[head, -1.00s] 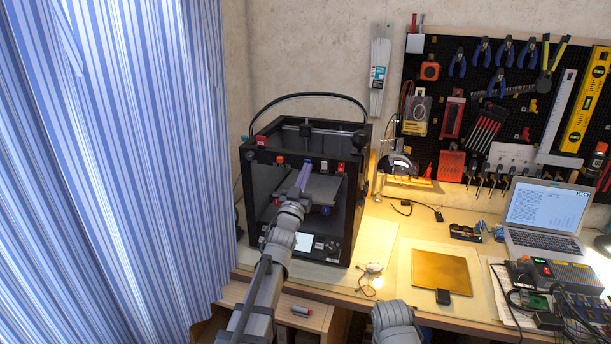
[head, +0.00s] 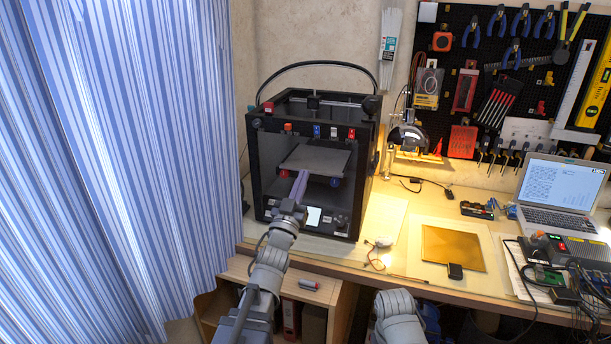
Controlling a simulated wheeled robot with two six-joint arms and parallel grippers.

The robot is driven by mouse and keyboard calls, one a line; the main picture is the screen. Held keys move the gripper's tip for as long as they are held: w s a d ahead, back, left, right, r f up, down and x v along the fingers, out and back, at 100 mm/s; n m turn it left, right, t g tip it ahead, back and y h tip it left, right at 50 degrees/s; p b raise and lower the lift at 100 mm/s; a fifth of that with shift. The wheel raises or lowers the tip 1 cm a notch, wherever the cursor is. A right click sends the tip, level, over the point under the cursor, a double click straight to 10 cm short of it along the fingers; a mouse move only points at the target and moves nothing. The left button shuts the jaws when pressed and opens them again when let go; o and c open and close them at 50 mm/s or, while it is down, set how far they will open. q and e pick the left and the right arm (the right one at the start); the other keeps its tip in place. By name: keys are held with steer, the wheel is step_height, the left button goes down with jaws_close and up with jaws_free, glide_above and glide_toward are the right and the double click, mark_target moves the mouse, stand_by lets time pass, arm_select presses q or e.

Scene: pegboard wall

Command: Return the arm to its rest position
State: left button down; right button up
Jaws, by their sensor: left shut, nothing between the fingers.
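My left arm comes in from the bottom left of the head view. Its gripper (head: 299,185) points away from me, in front of the black 3D printer (head: 256,180). The gripper is shut and empty. It covers part of the printer's front, left of the small lit screen (head: 314,216). I cannot tell how far it is from the printer. My right arm shows only as a grey joint at the bottom centre, and its gripper is out of view.
The wooden desk (head: 385,225) carries a gold plate (head: 452,247), a laptop (head: 560,190) and electronics with cables at the right. A striped curtain (head: 110,150) hangs close on the left.

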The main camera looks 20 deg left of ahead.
stand_by(0.3)
arm_select(q)
steer(key=w+d+f+g+y, duration=0.15)
steer(key=d+f+g, duration=0.3)
steer(key=f, duration=0.55)
steer(key=s+d+f+g, duration=0.3)
steer(key=s+f+g, duration=0.15)
steer(key=f, duration=0.35)
steer(key=s+d+f+g, duration=0.4)
steer(key=f+g, duration=0.1)
steer(key=f, duration=0.2)
steer(key=s+d+f+m+g, duration=0.1)
steer(key=s+d+f+g, duration=0.15)
steer(key=s, duration=0.35)
steer(key=s+d+f+m+g, duration=0.1)
steer(key=s+f+g, duration=0.1)
steer(key=s+g, duration=0.3)
steer(key=s+d+f+m+g, duration=0.1)
steer(key=s+f+g, duration=0.1)
steer(key=s, duration=0.5)
step_height(320, 180, up, 13)
steer(key=p, duration=1.2)
steer(key=shift+f, duration=0.2)
